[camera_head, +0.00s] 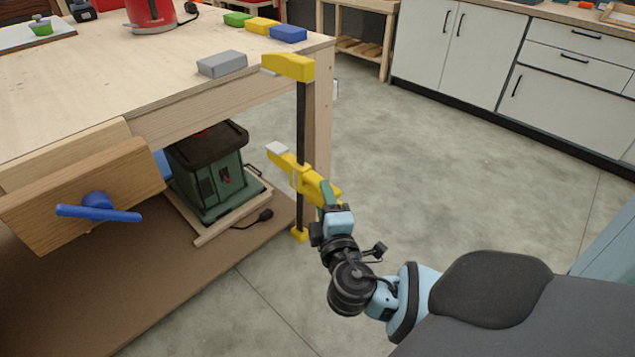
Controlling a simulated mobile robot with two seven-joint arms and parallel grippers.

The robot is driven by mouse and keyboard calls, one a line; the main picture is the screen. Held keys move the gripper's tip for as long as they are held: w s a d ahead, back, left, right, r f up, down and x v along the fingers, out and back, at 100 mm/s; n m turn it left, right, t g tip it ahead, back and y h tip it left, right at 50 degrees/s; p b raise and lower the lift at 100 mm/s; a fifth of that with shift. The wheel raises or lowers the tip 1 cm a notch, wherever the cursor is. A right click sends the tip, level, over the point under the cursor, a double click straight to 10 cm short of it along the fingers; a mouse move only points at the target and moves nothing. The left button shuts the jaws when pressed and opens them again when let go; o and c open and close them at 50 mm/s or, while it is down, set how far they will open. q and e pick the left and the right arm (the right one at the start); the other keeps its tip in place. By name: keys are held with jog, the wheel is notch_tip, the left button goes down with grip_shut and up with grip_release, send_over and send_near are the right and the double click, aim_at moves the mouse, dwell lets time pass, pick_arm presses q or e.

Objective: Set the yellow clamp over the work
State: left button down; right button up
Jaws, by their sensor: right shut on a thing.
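The yellow clamp (301,120) stands upright at the near right corner of the wooden workbench (120,75). It has a dark bar, a yellow upper jaw (290,68) and a yellow sliding lower jaw with a pale pad. The upper jaw appears level with the bench top, its tip pointing left at the edge; I cannot tell whether it touches. The lower jaw is below the top. My right gripper (329,207) is shut on the clamp's yellow lower part. A grey block (222,64) lies on the bench by the edge, left of the upper jaw. My left gripper is not in view.
Green, yellow and blue blocks (288,33) lie farther back on the bench, near a red container (150,14). A wooden vise with a blue handle (97,207) juts from the front. A green machine (210,175) sits below. The floor to the right is clear.

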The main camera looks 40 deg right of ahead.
aim_at(306, 193)
jog(key=shift+w+d+f+h+b, duration=0.3)
jog(key=shift+w+d+b, duration=0.05)
jog(key=shift+w+b, duration=0.3)
jog(key=shift+w+d+r+n, duration=0.1)
jog(key=shift+w+r+n, duration=0.1)
jog(key=shift+n, duration=0.1)
jog(key=shift+w+f+b, duration=0.1)
jog(key=shift+w+b, duration=0.4)
jog(key=shift+w, duration=0.85)
jog(key=shift+w+a, duration=0.25)
jog(key=shift+w, duration=1.05)
jog(key=shift+b, duration=0.35)
jog(key=shift+f+t, duration=0.15)
jog(key=shift+t, duration=0.15)
